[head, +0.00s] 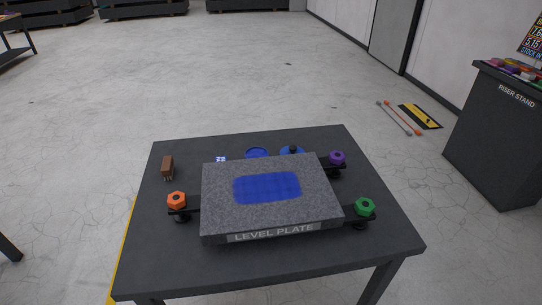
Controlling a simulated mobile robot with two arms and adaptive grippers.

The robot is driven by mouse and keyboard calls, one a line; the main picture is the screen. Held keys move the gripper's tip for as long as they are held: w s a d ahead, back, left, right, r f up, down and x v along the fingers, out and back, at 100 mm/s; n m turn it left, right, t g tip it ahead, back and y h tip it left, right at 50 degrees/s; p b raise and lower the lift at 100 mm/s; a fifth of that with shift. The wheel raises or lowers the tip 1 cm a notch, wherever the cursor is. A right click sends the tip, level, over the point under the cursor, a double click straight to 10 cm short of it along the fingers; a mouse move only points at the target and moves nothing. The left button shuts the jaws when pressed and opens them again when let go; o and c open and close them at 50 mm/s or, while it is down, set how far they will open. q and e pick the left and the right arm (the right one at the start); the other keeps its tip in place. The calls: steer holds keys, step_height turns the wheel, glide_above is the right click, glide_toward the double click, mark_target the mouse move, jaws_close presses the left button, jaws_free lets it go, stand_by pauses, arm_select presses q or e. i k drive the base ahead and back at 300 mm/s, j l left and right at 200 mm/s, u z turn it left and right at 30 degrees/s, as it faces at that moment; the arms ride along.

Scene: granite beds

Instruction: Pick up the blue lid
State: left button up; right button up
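A round blue piece with a black knob on top (287,153), which looks like the blue lid, lies on the dark table behind the granite plate. The plate's back edge hides part of it. Just left of it is a round blue dish or pot with a darker inside (256,153), also partly hidden by the plate. Neither of my grippers shows in the head view.
The grey granite plate (222,213) with a blue patch fills the table's (160,260) middle. Orange (177,200), green (365,207) and purple (337,158) knobs stick out at its corners. A brown brush (167,165) lies back left. A riser stand (500,130) stands right.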

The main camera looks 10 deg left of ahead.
mark_target(293, 151)
steer(key=i+l+z, duration=0.2)
steer(key=l+z, duration=0.25)
steer(key=l, duration=0.25)
steer(key=i+l+z, duration=0.4)
steer(key=l, duration=0.25)
steer(key=i+l+z, duration=0.9)
steer(key=i+u, duration=0.4)
steer(key=i+l+u, duration=0.35)
steer(key=i, duration=0.15)
steer(key=i+j+u, duration=0.2)
steer(key=u, duration=0.25)
steer(key=i+u, duration=0.7)
steer(key=u, duration=0.25)
steer(key=i+l+u, duration=0.15)
steer(key=i+u, duration=0.15)
steer(key=u, duration=0.2)
steer(key=i+l+u, duration=0.25)
steer(key=u, duration=0.2)
